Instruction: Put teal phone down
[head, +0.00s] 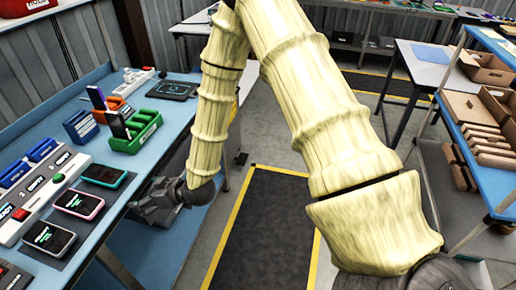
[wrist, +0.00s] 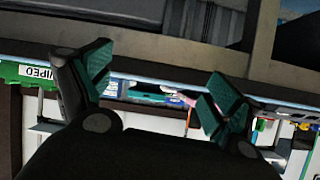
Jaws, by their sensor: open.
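The teal phone (head: 104,175), dark-screened with a teal edge, lies flat on the blue bench at the left in the head view. My gripper (head: 150,208) is at the bench's right edge, to the right of and a little below the teal phone, apart from it. In the wrist view my gripper (wrist: 155,88) has its two teal-padded fingers spread, with nothing held between them.
A pink-edged phone (head: 78,204) and a pale-edged phone (head: 50,236) lie nearer on the bench. A grey button panel (head: 40,190) is left of them. A green rack (head: 134,132) and blue holder (head: 80,127) stand behind. A carton shelf (head: 480,150) stands right.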

